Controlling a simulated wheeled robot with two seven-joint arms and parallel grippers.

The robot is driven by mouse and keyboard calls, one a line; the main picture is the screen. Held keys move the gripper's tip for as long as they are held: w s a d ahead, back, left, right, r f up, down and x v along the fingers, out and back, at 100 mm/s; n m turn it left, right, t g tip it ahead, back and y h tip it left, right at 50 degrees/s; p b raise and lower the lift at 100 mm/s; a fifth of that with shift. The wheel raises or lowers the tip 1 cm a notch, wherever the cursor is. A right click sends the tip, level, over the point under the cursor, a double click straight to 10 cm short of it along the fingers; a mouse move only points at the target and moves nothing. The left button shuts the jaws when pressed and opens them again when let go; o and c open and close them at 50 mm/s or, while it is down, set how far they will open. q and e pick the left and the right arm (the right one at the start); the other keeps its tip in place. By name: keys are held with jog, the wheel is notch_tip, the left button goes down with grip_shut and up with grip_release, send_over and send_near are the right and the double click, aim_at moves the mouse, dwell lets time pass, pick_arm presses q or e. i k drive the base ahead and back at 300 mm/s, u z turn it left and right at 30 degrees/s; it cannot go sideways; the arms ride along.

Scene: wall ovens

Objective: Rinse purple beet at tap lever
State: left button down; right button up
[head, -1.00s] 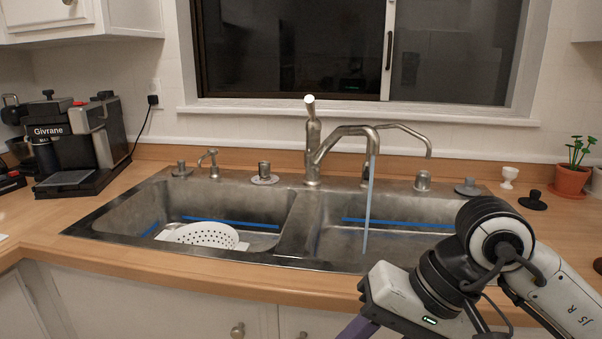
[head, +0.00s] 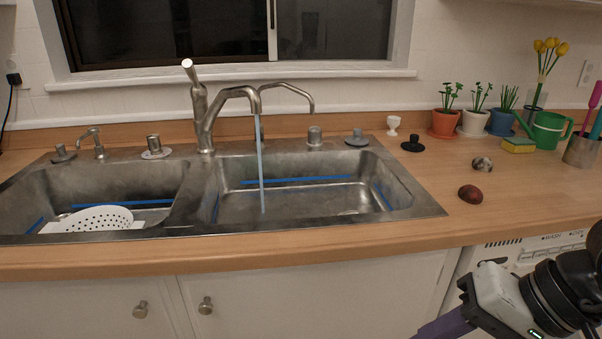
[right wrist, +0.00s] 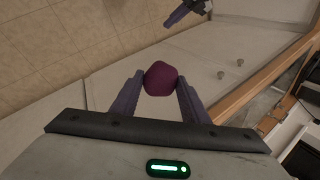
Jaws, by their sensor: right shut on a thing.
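The purple beet (right wrist: 161,78) is held between the two fingertips of my right gripper (right wrist: 161,80). In the head view this gripper's arm is at the lower right, in front of the counter; its fingertips and the beet are out of frame. The tap (head: 228,98) stands behind the sink, with its lever (head: 196,82) pointing up and tilted left. A stream of water (head: 261,170) runs from the spout into the right basin (head: 310,199). My left gripper is absent from the head view; a purple-fingered gripper (right wrist: 180,14) at the top of the right wrist view seems to be it, its opening unclear.
A white colander (head: 97,219) sits in the left basin. Right of the sink, the wooden counter holds a dark reddish round thing (head: 470,194), a speckled lump (head: 482,163), a sponge (head: 519,145), potted plants and a green watering can (head: 550,130). The counter's front right is clear.

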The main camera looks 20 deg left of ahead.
aim_at(187, 65)
jog(key=z, duration=1.55)
jog(key=k, duration=1.2)
jog(key=u, duration=1.55)
jog(key=i, duration=1)
